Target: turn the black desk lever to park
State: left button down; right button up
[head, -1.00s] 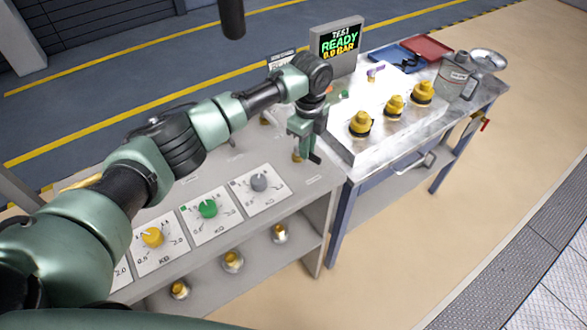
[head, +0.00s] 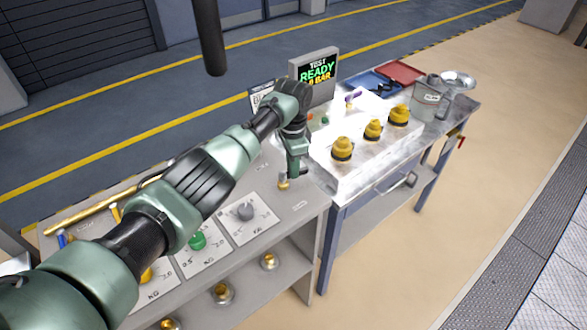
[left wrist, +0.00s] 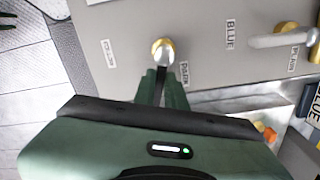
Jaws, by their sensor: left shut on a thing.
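The black desk lever (left wrist: 160,83) has a round brass hub on the grey desk. In the left wrist view its dark handle runs from the hub down between my green fingers. My left gripper (left wrist: 163,92) is shut on this handle, close to the hub. A PARK label (left wrist: 185,72) lies just right of the handle, and another small label (left wrist: 108,53) lies left of the hub. In the head view my left gripper (head: 291,176) is at the desk's right end, over the brass hub (head: 283,185), and hides most of the lever.
Dial plates with a grey knob (head: 245,212) and a green knob (head: 197,241) are left of my gripper. The bench with yellow caps (head: 373,129) and a READY screen (head: 317,72) adjoin the desk.

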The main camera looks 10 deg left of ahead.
pick_arm(q)
jog(key=shift+w+a+n, duration=0.15)
jog(key=shift+w+n, duration=0.05)
jog(key=shift+n, duration=0.75)
jog(key=shift+w+a+n, duration=0.15)
jog(key=shift+n, duration=0.8)
jog(key=c, duration=1.5)
grip_release()
jog(key=shift+o, duration=0.2)
notch_tip(320, 180, up, 8)
jog(key=b, duration=0.1)
jog(key=shift+b, duration=0.3)
jog(key=shift+f, duration=0.15)
